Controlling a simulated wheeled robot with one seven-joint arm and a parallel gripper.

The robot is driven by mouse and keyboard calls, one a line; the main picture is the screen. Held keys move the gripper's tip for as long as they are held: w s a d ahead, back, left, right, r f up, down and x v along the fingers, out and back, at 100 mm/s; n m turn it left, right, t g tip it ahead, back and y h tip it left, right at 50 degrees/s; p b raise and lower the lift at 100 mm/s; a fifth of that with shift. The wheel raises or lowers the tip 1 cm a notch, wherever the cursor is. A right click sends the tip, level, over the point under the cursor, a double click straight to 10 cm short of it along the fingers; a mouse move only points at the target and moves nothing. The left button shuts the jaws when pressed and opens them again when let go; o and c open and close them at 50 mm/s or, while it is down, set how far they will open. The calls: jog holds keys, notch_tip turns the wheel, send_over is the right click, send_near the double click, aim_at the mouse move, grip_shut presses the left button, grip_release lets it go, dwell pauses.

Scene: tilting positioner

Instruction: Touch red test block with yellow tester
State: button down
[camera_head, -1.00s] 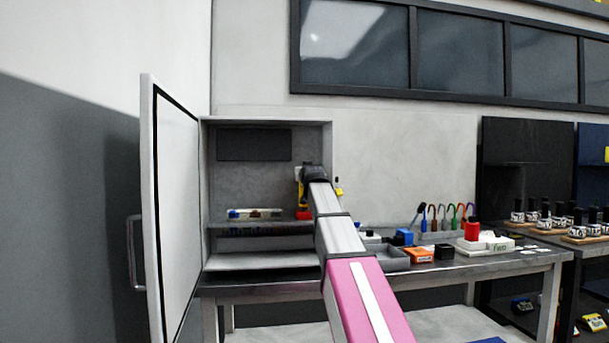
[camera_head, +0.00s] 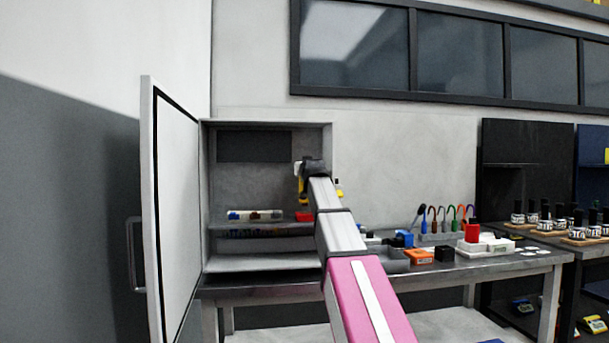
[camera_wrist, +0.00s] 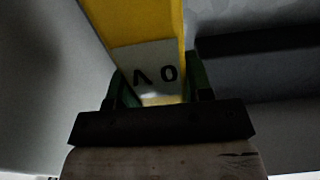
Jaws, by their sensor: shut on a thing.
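My gripper (camera_head: 306,180) is inside the open cabinet, near its right wall. It is shut on the yellow tester (camera_head: 302,192), which points down. In the wrist view the yellow tester (camera_wrist: 135,22) stands between the green fingers, and its white label reads "0 V", upside down. The red test block (camera_head: 304,217) sits on the cabinet shelf just below the tester. A small gap seems to show between them in the head view, but contact cannot be judged surely. The red block is not visible in the wrist view.
The cabinet door (camera_head: 175,220) stands open at the left. The cabinet's right wall is close to my gripper. The workbench (camera_head: 490,266) at right carries several tools and boxes.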

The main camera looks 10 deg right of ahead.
jog(key=shift+r, duration=2.3)
jog(key=shift+f, duration=0.1)
notch_tip(320, 180, down, 7)
jog(key=shift+r, duration=0.2)
